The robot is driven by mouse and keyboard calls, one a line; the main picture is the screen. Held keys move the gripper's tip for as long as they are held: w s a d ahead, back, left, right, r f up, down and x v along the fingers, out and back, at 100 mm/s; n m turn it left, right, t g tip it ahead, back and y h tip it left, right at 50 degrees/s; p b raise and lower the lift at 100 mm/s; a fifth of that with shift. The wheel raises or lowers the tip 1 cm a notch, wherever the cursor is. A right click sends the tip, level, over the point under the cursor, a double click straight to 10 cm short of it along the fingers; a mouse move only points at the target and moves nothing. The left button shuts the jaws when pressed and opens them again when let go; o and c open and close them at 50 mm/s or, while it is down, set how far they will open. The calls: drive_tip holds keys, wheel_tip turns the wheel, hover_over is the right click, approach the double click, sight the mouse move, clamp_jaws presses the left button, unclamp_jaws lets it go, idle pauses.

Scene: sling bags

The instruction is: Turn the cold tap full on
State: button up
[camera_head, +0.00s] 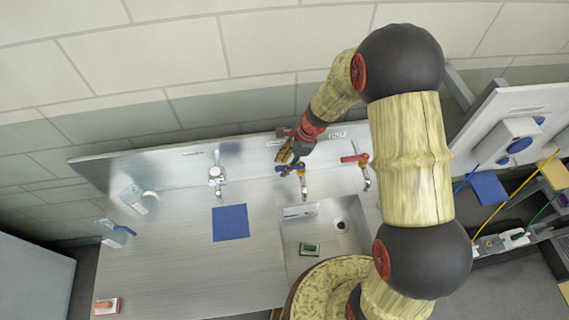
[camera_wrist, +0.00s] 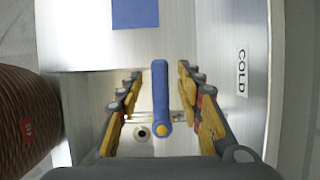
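The cold tap has a blue lever (camera_wrist: 160,95) with a yellow spot at its near end. In the wrist view it lies lengthwise between the two fingers of my gripper (camera_wrist: 160,78), with a gap visible on each side. A "COLD" label (camera_wrist: 241,72) is on the panel to the right. In the head view my gripper (camera_head: 286,154) is at the blue-levered tap (camera_head: 302,181), over the back of the counter. The fingers partly hide the lever there. My gripper is open and holds nothing.
A red-levered tap (camera_head: 362,167) stands just to the right, and another tap (camera_head: 216,178) to the left. A sink basin (camera_head: 325,232) lies below, holding a small green-topped item (camera_head: 309,249). A blue square (camera_head: 231,222) lies on the counter (camera_head: 170,255), which has much free room.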

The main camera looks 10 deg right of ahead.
drive_tip(key=shift+c, duration=0.8)
drive_tip(key=c, duration=0.7)
clamp_jaws()
